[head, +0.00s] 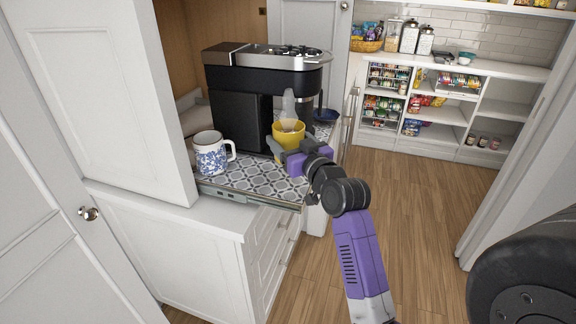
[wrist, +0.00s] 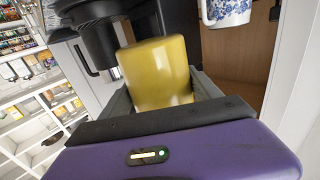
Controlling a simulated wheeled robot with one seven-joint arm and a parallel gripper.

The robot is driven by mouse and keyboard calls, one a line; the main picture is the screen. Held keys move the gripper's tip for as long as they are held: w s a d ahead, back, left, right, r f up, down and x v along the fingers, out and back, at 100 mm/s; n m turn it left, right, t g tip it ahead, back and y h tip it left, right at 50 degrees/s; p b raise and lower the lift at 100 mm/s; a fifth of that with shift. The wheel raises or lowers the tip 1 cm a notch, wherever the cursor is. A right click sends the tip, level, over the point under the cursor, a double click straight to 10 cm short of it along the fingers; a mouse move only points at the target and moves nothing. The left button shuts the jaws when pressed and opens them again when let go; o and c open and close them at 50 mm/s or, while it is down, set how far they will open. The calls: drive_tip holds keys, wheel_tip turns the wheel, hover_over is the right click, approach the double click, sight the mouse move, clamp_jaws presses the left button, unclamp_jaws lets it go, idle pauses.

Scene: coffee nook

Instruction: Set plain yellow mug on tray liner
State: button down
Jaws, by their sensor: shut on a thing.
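The plain yellow mug (head: 289,132) is held in my gripper (head: 283,153) near the coffee machine's right front. It also fills the middle of the wrist view (wrist: 158,75), between the two fingers, which are shut on it. The patterned grey and white tray liner (head: 255,183) lies on the pulled-out shelf below and left of the mug. My gripper hides part of the mug and the liner's right side. I cannot tell whether the mug's base touches anything.
A blue-and-white patterned mug (head: 211,154) stands on the liner's left part. The black coffee machine (head: 243,100) stands behind, on the same shelf. The liner's front middle is bare. A cabinet door (head: 105,90) rises at left.

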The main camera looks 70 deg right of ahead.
drive_tip(key=shift+f+b, duration=0.3)
drive_tip(key=shift+f, duration=3.75)
drive_tip(key=shift+f, duration=0.2)
drive_tip(key=shift+c, duration=0.7)
unclamp_jaws()
drive_tip(key=shift+r, duration=0.15)
drive_tip(key=b+v, duration=0.3)
drive_tip(key=v, duration=0.9)
